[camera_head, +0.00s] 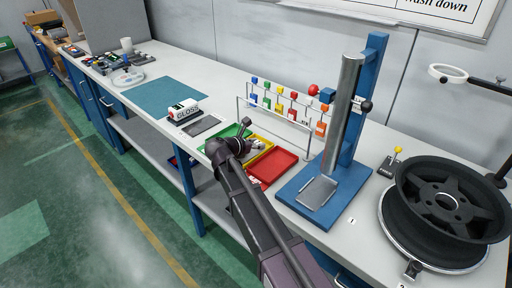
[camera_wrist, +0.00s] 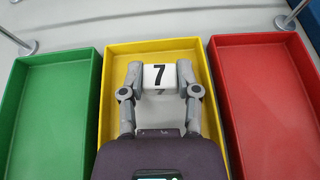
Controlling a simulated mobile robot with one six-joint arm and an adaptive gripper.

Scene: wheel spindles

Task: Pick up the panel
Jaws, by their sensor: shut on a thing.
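A small white panel (camera_wrist: 160,72) with a black "7" is between the fingertips of my gripper (camera_wrist: 160,80) in the wrist view. The fingers are shut on its left and right sides. The panel is over the yellow tray (camera_wrist: 153,43); I cannot tell whether it touches the tray floor. In the head view my gripper (camera_head: 243,146) is at the yellow tray (camera_head: 265,138), and the panel cannot be made out there.
A green tray (camera_wrist: 48,110) lies to the left and a red tray (camera_wrist: 265,100) to the right. A wire rack (camera_head: 285,117) with coloured tags stands behind. A blue press stand (camera_head: 350,205) and wheel (camera_head: 450,195) are at right. A GLOSS box (camera_head: 184,110) lies left.

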